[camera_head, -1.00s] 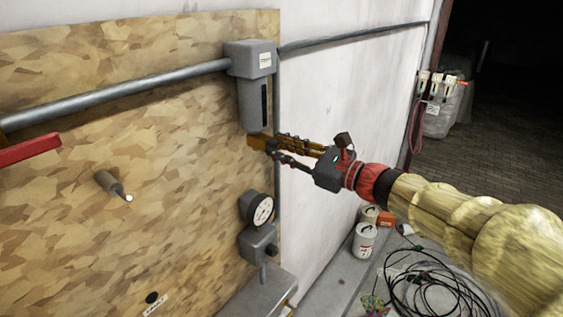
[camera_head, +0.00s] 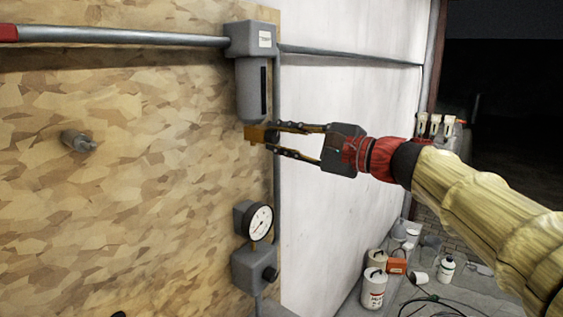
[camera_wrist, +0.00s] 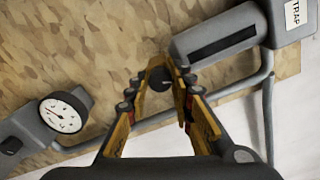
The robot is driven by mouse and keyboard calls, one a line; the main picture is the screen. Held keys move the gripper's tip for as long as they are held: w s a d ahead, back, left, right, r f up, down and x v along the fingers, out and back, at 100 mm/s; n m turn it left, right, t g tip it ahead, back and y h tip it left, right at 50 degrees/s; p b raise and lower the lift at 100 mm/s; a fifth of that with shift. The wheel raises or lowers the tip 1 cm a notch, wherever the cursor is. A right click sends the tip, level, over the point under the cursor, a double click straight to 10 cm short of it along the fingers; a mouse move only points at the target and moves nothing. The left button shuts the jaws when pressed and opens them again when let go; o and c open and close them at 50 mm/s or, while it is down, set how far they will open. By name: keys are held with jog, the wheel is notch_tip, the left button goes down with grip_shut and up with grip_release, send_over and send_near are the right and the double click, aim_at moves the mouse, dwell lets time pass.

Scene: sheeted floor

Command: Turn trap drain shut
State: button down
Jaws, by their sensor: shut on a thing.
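The trap (camera_head: 250,88) is a grey housing with a white label and a long bowl with a dark slot, fixed to the board. It also shows in the wrist view (camera_wrist: 222,38), where the label reads TRAP. The trap drain (camera_head: 256,134) is a small brass-coloured fitting with a dark knob, under the bowl. My gripper (camera_head: 274,138) reaches in from the right, roughly level, with its fingertips closed around the drain's dark knob. In the wrist view my gripper (camera_wrist: 160,84) has a finger on either side of the knob, which is partly hidden. The drain's exact angle is unclear.
A pressure gauge (camera_head: 259,222) and a grey box with a dark knob (camera_head: 255,266) sit below the trap. A grey pipe (camera_head: 130,37) runs along the board's top, and a stub (camera_head: 79,141) sticks out at left. Cans (camera_head: 374,288) stand on the floor at lower right.

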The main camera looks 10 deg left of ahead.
jog(key=n+b, duration=0.2)
jog(key=b, duration=0.1)
jog(key=n+b, duration=0.2)
jog(key=shift+f+n+b, duration=0.2)
jog(key=shift+n+b, duration=0.1)
jog(key=shift+b, duration=0.1)
jog(key=c, duration=1.5)
grip_release()
jog(key=shift+r, duration=0.1)
jog(key=shift+c, duration=0.2)
jog(key=v, duration=1.2)
jog(key=shift+w, duration=0.15)
